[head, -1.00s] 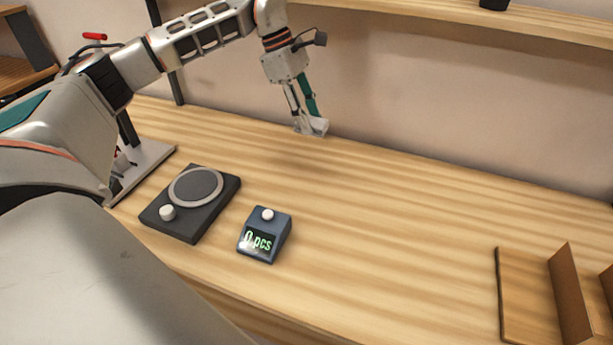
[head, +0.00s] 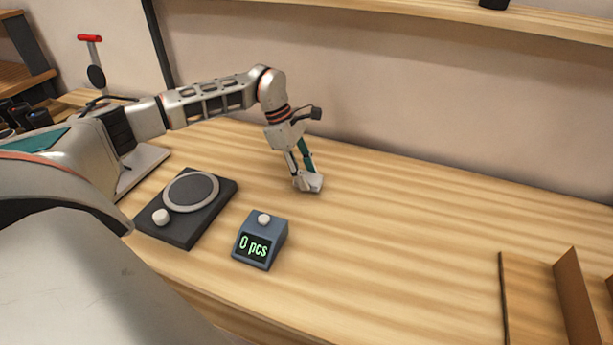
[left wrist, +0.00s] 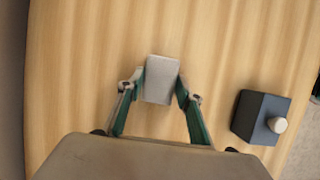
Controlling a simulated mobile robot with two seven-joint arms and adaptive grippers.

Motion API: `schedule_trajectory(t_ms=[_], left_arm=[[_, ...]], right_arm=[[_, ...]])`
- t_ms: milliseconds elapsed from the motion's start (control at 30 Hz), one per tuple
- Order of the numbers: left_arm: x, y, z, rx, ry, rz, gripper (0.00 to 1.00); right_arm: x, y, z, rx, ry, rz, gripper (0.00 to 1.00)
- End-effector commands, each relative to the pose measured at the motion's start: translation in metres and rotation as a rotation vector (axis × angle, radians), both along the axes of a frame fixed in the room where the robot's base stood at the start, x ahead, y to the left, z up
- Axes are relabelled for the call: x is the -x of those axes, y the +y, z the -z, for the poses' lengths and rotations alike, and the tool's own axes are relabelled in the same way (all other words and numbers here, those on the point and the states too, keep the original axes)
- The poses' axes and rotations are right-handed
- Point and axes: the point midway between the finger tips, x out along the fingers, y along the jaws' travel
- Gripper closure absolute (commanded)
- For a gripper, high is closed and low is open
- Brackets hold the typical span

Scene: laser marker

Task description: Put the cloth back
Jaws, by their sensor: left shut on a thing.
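The cloth (head: 313,183) is a small pale grey-white folded piece. My left gripper (head: 307,181) is shut on it, low at the wooden bench top. I cannot tell whether the cloth touches the surface. In the left wrist view the cloth (left wrist: 162,80) sits between the two fingertips of my left gripper (left wrist: 160,88) and looks like a light rectangle over bare wood. My right gripper is not in view.
A blue counter box (head: 260,240) reading "0 pcs" stands in front of the gripper. A dark plate with a round disc (head: 187,206) lies left of it. A wooden divider rack (head: 535,300) stands at the right. The bench middle is clear.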

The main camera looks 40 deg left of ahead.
Motion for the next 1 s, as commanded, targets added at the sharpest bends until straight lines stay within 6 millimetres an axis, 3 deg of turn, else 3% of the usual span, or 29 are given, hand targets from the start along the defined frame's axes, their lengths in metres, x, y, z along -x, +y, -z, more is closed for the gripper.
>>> schedule_trajectory(t_ms=[100,467,500,533,867,1000], left_arm=[[0.000,0.000,0.010,0.001,-0.001,0.001,0.85],[0.000,0.000,0.013,0.000,0.000,0.000,0.85],[0.000,0.000,0.012,0.000,-0.001,0.001,0.54],[0.000,0.000,0.012,0.000,-0.001,0.001,0.48],[0.000,0.000,0.011,0.001,-0.002,0.001,0.48],[-0.001,0.003,0.002,-0.001,-0.004,-0.001,0.48]], right_arm=[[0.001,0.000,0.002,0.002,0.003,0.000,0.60],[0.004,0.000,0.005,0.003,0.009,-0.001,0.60],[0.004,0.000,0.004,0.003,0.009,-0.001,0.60],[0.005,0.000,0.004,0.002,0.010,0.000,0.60],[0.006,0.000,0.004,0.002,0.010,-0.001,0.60],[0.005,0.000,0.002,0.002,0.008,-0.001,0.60]])
